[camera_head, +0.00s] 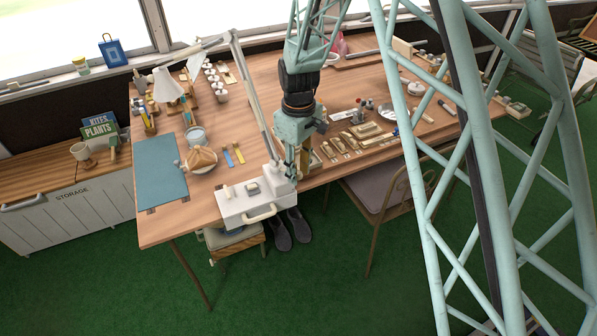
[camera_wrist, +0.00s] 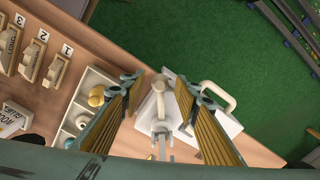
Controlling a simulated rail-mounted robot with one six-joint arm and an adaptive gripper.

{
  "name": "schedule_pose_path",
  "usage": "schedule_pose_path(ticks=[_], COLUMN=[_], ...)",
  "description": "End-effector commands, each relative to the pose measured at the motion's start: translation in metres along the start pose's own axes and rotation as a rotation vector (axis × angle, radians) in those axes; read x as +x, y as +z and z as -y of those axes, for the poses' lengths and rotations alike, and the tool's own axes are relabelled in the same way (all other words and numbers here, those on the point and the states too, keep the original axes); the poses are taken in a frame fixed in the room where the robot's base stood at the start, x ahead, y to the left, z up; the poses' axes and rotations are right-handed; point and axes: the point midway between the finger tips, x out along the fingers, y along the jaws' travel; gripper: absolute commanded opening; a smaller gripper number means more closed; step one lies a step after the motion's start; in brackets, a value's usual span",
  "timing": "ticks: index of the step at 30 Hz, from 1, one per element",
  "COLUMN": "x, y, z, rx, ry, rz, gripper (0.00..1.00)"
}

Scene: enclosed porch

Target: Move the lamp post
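The lamp post (camera_head: 252,92) is a slim off-white jointed arm with a white cone shade (camera_head: 166,86). It rises from a white box-like base (camera_head: 252,203) with a handle, at the table's front edge. In the wrist view the post (camera_wrist: 159,104) shows upright in the picture between my two fingers, with the white base (camera_wrist: 213,128) beyond. My gripper (camera_head: 290,168) points down just over the base's right end; it also shows in the wrist view (camera_wrist: 156,86). Its fingers are wide apart, with gaps on both sides of the post. I cannot tell how deep the post sits between them.
The wooden table (camera_head: 160,224) holds a blue mat (camera_head: 161,172), a bowl (camera_head: 202,160) and several small wooden pieces (camera_head: 370,130) right of my gripper. In the wrist view a compartment tray (camera_wrist: 93,95) lies close to the left finger. A chair (camera_head: 385,190) stands in front.

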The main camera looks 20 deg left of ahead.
Motion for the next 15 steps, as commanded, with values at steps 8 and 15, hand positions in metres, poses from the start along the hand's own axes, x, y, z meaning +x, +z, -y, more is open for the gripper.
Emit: schedule_pose_path(ticks=[8, 15], x=[0.0, -0.0001], y=[-0.0001, -0.0002], z=[-0.0001, -0.0001], rx=[0.0, 0.0], ry=[0.0, 0.0], rz=[0.0, 0.0], gripper=[0.28, 0.06])
